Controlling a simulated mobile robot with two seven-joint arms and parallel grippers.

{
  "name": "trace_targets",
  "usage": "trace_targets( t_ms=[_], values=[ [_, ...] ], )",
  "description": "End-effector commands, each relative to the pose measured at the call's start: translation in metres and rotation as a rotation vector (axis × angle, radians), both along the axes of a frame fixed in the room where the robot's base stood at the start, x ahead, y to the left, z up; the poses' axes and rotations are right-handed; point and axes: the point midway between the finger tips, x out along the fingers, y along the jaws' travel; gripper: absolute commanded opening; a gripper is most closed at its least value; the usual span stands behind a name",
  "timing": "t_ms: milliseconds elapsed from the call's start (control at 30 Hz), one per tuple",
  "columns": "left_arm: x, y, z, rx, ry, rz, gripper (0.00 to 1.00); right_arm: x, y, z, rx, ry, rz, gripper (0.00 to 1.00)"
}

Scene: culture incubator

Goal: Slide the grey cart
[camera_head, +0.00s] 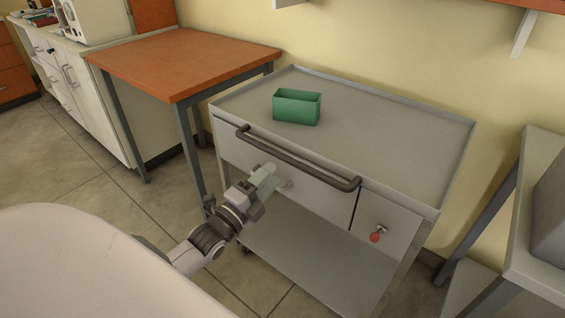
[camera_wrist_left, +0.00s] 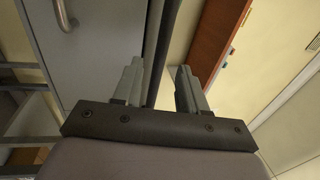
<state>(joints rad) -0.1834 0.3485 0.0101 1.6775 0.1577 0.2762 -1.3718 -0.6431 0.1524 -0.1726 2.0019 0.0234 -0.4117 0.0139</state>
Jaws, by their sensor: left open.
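The grey cart (camera_head: 400,125) stands against the wall in the head view, with a flat rimmed top, a front panel and a lower shelf. A dark handle bar (camera_head: 300,162) runs along its front below the top edge. My left gripper (camera_head: 272,180) is open in front of the cart, just below the bar in the picture. In the left wrist view, a dark bar (camera_wrist_left: 164,45) shows between the open fingers of the left gripper (camera_wrist_left: 159,80); I cannot tell whether it touches them. My right gripper is not in view.
A green open box (camera_head: 297,108) stands on the cart's top. A red knob (camera_head: 375,237) sits on the cart's front at right. An orange-topped table (camera_head: 180,62) stands close at left, and a grey bench (camera_head: 540,215) at right. Some tiled floor (camera_head: 75,160) is clear at left.

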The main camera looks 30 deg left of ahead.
Motion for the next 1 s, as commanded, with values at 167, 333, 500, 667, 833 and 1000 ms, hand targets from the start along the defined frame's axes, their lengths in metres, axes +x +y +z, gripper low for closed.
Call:
trace_targets(
  t_ms=[167,333,500,667,833,1000],
  values=[
    [0.01,0.001,0.004,0.011,-0.01,0.003,0.42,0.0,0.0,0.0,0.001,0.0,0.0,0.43],
    [0.032,-0.001,0.008,0.009,-0.009,0.003,0.42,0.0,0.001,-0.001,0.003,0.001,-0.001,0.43],
    [0.052,-0.003,0.012,0.008,-0.008,0.002,0.42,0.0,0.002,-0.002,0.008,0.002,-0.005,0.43],
    [0.065,-0.004,0.014,0.008,-0.007,0.003,0.42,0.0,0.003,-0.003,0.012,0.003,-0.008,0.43],
    [0.07,-0.005,0.015,0.008,-0.005,0.002,0.42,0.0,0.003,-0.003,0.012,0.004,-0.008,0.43],
    [0.07,-0.005,0.015,0.008,-0.005,0.002,0.42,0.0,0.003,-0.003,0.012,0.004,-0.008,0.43]
  ],
)
